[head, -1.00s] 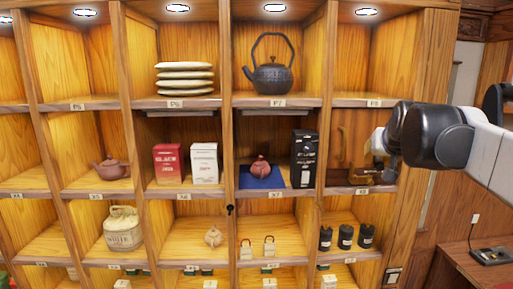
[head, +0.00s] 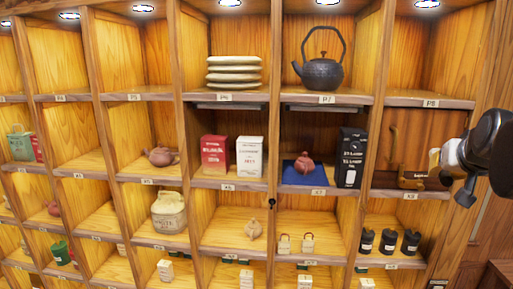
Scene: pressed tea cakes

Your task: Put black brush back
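I cannot make out a black brush clearly in the head view. My gripper (head: 452,172) is at the right edge, in front of the right-hand compartment of the middle row. A pale, yellowish part shows at its tip and a dark grey part hangs below. Whether its fingers are open, or hold anything, cannot be told. In the compartment behind it, a slim dark upright object (head: 393,143) stands beside a low brown wooden piece (head: 412,180). A small black object (head: 272,203) shows on the front of a divider; what it is cannot be told.
The wooden shelf holds a black kettle (head: 323,73), stacked pale cakes (head: 234,75), a red box (head: 214,153), a white box (head: 249,157), a black packet (head: 349,158) and a reddish teapot on a blue cloth (head: 300,178).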

